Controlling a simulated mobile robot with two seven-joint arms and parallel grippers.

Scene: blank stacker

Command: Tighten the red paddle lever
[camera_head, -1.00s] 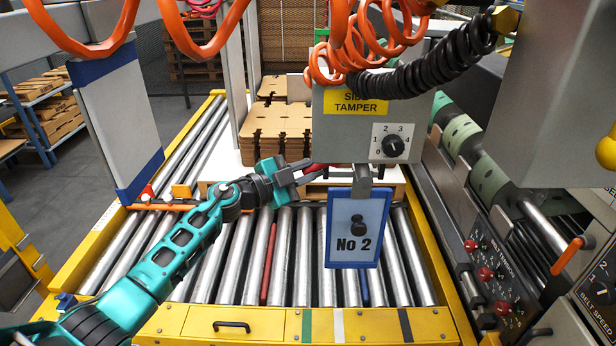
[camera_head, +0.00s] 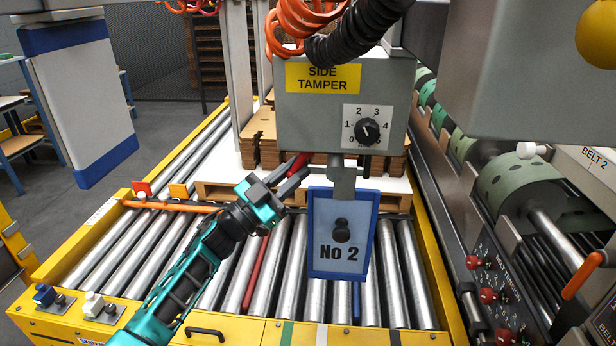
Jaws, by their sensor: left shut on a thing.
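The red paddle lever (camera_head: 299,165) shows as a short red bar at the lower edge of the grey side tamper box (camera_head: 300,118). My left gripper (camera_head: 294,181) comes in from the left, and its dark fingers are shut on the lever. The fingers hide part of the lever, and its pivot end is hidden near the box and bracket. My right gripper is not in view.
A blue-framed "No 2" plate (camera_head: 325,262) hangs below the box, close right of my gripper. Steel rollers (camera_head: 285,270) lie beneath. Stacked cardboard blanks (camera_head: 262,130) stand behind. A small red flag (camera_head: 141,187) sits on the left rail.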

